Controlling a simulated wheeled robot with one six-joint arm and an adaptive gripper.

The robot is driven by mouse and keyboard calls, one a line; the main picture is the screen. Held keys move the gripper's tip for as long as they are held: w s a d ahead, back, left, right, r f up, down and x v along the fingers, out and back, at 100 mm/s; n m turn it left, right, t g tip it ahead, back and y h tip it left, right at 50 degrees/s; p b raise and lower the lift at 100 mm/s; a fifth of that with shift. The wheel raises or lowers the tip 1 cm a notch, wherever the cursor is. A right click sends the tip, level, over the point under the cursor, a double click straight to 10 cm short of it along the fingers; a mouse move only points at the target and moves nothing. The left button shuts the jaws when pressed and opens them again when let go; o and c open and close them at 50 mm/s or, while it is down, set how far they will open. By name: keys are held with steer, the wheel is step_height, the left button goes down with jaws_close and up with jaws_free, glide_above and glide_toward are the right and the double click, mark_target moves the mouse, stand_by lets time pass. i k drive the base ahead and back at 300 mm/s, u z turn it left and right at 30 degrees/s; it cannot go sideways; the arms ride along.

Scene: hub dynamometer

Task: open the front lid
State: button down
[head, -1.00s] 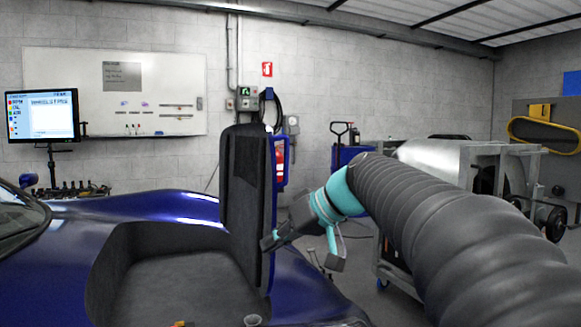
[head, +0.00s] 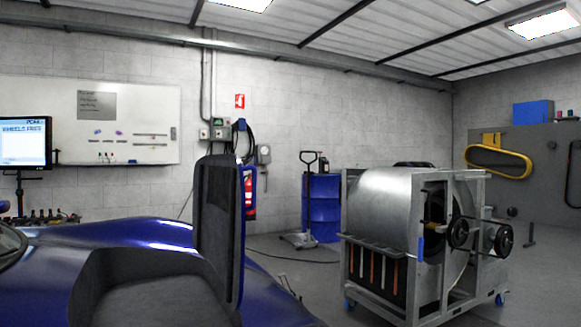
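The front lid (head: 219,215) of the blue car (head: 150,232) stands raised, close to upright, at the right side of the front compartment. Its dark lined inner face shows, with a thin blue edge on the right. The compartment (head: 150,290) below is open, lined in dark material, and its visible part looks empty. My gripper and arm are not in view.
A metal-framed drum machine (head: 385,215) on blue casters stands right of the car. A blue barrel (head: 321,208) and a pallet jack (head: 301,236) are behind it. A monitor (head: 24,145) stands at left. Grey floor lies between car and machine.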

mark_target(219, 208)
steer(key=z, duration=3.55)
steer(key=i, duration=0.1)
steer(key=u, duration=2.25)
steer(key=i, duration=1.25)
steer(key=u, duration=0.6)
steer(key=i, duration=0.75)
steer(key=u, duration=0.9)
